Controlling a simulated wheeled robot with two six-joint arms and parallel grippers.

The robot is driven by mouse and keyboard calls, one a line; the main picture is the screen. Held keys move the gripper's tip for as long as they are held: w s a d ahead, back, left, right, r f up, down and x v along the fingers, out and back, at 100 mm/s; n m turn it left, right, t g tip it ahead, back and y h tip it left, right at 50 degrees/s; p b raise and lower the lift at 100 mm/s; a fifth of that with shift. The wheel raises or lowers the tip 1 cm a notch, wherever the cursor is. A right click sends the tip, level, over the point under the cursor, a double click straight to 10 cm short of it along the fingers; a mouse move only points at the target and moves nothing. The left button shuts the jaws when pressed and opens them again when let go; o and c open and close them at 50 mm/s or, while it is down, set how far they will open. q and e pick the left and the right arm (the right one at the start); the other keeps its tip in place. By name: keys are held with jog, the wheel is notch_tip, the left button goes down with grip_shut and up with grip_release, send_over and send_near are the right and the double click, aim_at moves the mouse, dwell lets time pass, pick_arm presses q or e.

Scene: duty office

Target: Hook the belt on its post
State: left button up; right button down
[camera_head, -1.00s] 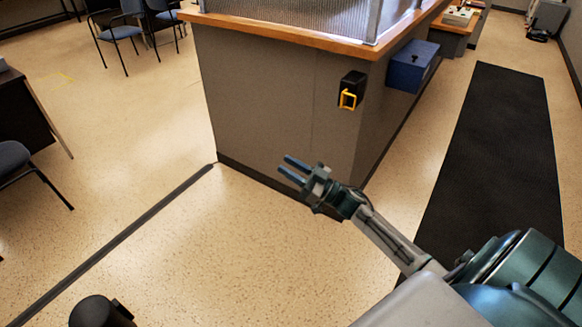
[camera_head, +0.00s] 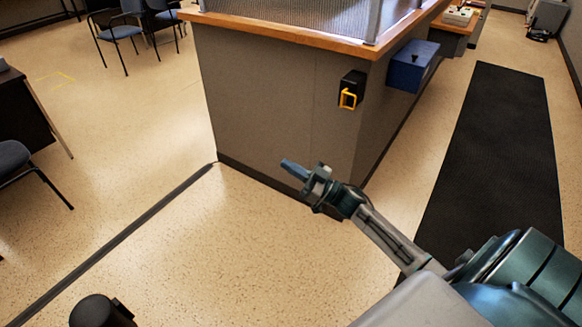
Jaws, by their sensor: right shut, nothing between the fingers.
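My left gripper is out of view.
The grey counter (camera_head: 260,95) with an orange-brown top fills the middle back. A blue box (camera_head: 412,66) hangs on its right side. A dark floor mat (camera_head: 490,150) lies to the right. Chairs and a dark desk stand at the left. The floor between post and counter is open.

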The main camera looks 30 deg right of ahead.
dwell(0.6)
jog(key=c, duration=1.5)
grip_release()
jog(key=shift+c, duration=0.2)
jog(key=shift+s+f, duration=0.1)
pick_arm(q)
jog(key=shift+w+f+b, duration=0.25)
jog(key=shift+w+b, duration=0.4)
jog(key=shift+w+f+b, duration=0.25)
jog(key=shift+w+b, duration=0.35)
pick_arm(e)
jog(key=v, duration=1)
jog(key=shift+s+d, duration=0.2)
jog(key=shift+s, duration=0.05)
jog(key=shift+c, duration=0.3)
